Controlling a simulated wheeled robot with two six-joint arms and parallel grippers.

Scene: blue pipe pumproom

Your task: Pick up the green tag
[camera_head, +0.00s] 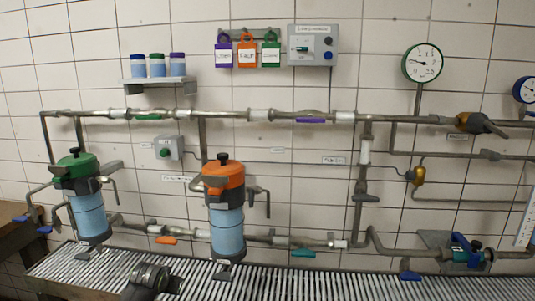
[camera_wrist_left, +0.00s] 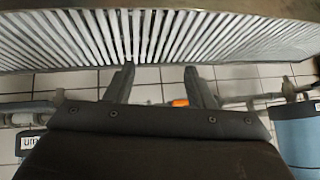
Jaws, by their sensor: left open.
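The green tag (camera_head: 270,52) hangs on the wall rack at the top middle in the head view. It is the rightmost of three tags, beside an orange tag (camera_head: 247,52) and a purple tag (camera_head: 223,52). My left gripper (camera_wrist_left: 160,86) shows in the left wrist view with its two fingers apart and nothing between them. A dark part of what looks like my left arm shows low in the head view, over the grating, far below the tags. The green tag is not in the left wrist view. My right gripper is not in view.
A grey control box (camera_head: 313,45) is mounted just right of the tags. A shelf (camera_head: 160,82) with three jars is left of them. A pipe (camera_head: 265,115) runs below. The orange-topped canister (camera_head: 227,230) and green-topped canister (camera_head: 90,213) stand above the grating (camera_head: 310,285).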

